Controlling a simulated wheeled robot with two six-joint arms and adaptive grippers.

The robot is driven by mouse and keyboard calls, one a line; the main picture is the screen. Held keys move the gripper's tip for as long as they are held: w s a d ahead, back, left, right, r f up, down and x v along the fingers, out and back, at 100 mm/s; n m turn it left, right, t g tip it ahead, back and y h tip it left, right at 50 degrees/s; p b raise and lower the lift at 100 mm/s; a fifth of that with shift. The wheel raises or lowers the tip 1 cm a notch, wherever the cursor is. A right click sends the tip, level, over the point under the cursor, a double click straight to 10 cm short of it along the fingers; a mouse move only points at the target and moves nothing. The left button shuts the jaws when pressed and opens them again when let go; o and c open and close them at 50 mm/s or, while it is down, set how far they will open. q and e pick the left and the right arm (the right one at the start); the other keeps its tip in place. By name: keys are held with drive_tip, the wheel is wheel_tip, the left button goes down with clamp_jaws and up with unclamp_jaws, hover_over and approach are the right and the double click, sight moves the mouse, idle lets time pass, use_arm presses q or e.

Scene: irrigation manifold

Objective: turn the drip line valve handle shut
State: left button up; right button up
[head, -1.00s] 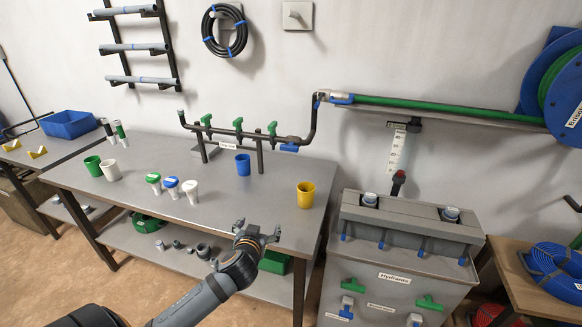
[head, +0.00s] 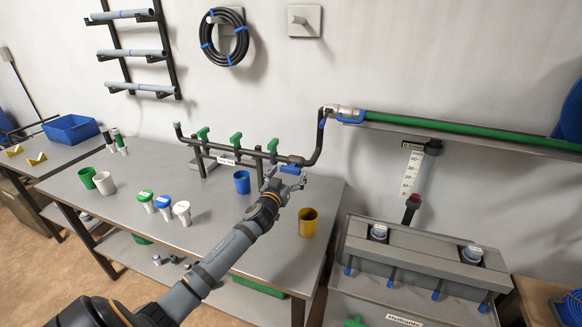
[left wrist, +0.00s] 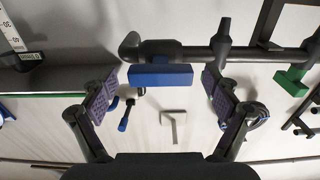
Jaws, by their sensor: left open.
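A dark pipe manifold (head: 240,156) stands along the back of the grey table, with several green handles and one blue handle (head: 291,169) at its right end. The blue handle is a flat bar, which the left wrist view (left wrist: 160,76) shows lying along the dark pipe. My left gripper (head: 284,182) is at that handle, its fingers partly covering it in the head view. In the left wrist view the gripper (left wrist: 160,94) is open, with one finger on each side of the blue bar and visible gaps. The manifold's label is too small to read. My right gripper is not visible.
A yellow cup (head: 307,222) stands just right of my left arm, and a blue cup (head: 242,182) just left of it. A green pipe (head: 450,132) with another blue handle (head: 351,117) runs along the wall. White, blue and green capped pieces (head: 163,203) stand farther left.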

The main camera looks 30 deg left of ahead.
use_arm(q)
drive_tip(key=shift+w+a+r, duration=0.2)
drive_tip(key=shift+w, duration=0.55)
drive_tip(key=shift+w+a+f, duration=0.1)
drive_tip(key=shift+w, duration=0.15)
drive_tip(key=shift+c, duration=0.2)
drive_tip(key=shift+s, duration=0.1)
drive_tip(key=c, duration=1.1)
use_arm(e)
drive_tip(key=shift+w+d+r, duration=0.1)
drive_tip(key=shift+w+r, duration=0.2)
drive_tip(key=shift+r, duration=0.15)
